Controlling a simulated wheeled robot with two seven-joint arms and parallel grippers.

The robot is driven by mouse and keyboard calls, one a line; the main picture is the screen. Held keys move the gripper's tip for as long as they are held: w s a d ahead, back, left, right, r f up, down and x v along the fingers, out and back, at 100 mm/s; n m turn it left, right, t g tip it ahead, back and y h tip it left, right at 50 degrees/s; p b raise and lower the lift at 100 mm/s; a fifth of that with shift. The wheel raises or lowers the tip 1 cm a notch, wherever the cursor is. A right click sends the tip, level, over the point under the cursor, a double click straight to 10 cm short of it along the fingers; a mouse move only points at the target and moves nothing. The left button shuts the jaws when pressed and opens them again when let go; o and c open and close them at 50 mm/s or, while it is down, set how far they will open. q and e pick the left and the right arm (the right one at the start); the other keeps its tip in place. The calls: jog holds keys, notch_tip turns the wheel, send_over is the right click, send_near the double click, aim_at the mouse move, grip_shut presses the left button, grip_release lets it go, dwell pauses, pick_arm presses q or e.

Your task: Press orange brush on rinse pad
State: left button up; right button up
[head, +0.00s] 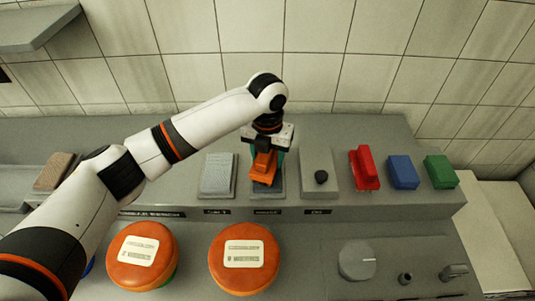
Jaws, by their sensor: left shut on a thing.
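My left gripper (266,150) is shut on the orange brush (263,167) and points down from above. The brush is over a grey pad (264,191) in the middle of the back ledge. The brush and gripper hide most of that pad, and I cannot tell whether the brush touches it. A lighter, textured grey pad (217,175) lies just left of it. The small labels in front are too blurred to read, so I cannot confirm which one is the rinse pad. My right gripper is not in view.
Right of the brush are a grey block with a black knob (320,177), a red brush (364,168), a blue block (402,172) and a green block (440,171). A brown pad (54,171) lies far left. Two orange cheese wheels (123,238) (228,268) stand in front.

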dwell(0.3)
pick_arm(q)
jog(key=shift+f, duration=0.45)
dwell(0.5)
jog(key=shift+s+f, duration=0.1)
jog(key=shift+f, duration=0.1)
dwell(1.5)
jog(key=shift+r, duration=0.15)
notch_tip(320, 180, up, 7)
jog(key=p, duration=0.6)
jog(key=shift+p, duration=0.4)
